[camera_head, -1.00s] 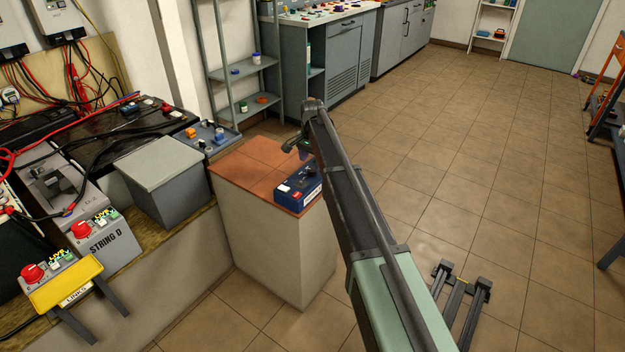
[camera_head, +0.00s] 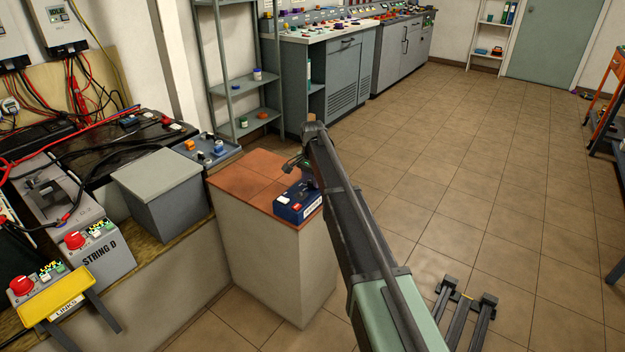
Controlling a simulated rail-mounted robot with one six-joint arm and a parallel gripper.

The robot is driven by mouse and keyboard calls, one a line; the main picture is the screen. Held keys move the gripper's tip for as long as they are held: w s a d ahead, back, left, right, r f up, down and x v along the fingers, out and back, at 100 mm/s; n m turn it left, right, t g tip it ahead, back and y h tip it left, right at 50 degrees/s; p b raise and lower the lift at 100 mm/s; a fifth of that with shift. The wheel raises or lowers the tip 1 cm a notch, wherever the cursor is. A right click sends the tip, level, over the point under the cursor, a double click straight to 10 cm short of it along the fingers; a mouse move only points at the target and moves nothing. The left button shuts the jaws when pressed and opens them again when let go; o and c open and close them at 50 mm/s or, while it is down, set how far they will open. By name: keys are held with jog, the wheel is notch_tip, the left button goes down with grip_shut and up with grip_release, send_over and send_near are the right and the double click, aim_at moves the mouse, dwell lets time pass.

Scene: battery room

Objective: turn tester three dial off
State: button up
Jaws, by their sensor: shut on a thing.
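A blue tester box (camera_head: 291,208) with a white label and a small red mark on its front sits on the reddish tiled top of a pale pedestal, near its right edge. I cannot read which tester it is. My gripper (camera_head: 306,176) is at the tester's far right part, partly hidden behind my own dark arm link. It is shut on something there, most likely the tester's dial. The dial itself is hidden by my gripper and arm, so its setting cannot be seen.
The pedestal top (camera_head: 238,178) is bare left of the tester. A grey lidded box (camera_head: 160,170) and a grey-blue tray (camera_head: 222,157) with small parts stand on the bench at left. A shelf rack (camera_head: 238,88) stands behind.

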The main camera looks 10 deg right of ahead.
jog(key=n, duration=0.4)
jog(key=shift+n, duration=0.4)
jog(key=n, duration=0.4)
jog(key=shift+n, duration=0.4)
jog(key=o, duration=0.9)
jog(key=shift+r, duration=0.1)
